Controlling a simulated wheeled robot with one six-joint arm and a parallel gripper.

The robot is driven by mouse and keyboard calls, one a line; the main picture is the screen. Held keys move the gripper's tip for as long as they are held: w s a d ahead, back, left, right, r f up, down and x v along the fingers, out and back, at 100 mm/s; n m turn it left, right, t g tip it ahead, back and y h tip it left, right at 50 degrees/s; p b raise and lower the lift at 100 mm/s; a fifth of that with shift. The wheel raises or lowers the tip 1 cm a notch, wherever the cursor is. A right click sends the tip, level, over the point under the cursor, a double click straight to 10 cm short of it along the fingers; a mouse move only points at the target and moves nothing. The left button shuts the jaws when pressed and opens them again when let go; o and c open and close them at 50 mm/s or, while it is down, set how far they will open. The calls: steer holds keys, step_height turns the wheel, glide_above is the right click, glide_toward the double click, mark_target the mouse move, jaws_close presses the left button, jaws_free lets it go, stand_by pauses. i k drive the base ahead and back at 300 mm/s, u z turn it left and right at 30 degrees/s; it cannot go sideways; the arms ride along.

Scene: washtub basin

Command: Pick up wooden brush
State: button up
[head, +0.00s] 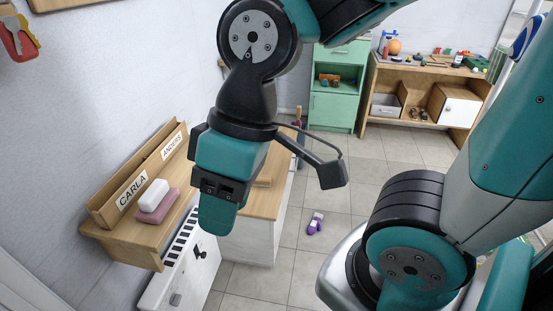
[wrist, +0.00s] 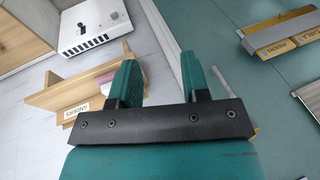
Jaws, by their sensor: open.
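I cannot clearly make out a wooden brush in either view. A small light-wood piece (head: 263,180) shows on the wooden-topped cabinet (head: 262,203), partly hidden behind my gripper; I cannot tell whether it is the brush. My gripper (head: 217,212) points down in front of that cabinet, to the right of the wall shelf. In the wrist view its two teal fingers are spread apart with nothing between them (wrist: 158,78).
The wooden wall shelf (head: 120,240) with name labels holds a white block (head: 154,195) on a pink one (head: 157,208). A white vented unit (head: 180,275) is below. A purple-and-white item (head: 315,223) lies on the tiled floor. A green cabinet (head: 331,108) and wooden bench (head: 428,75) stand behind.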

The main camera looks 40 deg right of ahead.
mark_target(262, 181)
steer(key=z, duration=0.55)
steer(key=i, duration=1.4)
steer(key=z, duration=0.5)
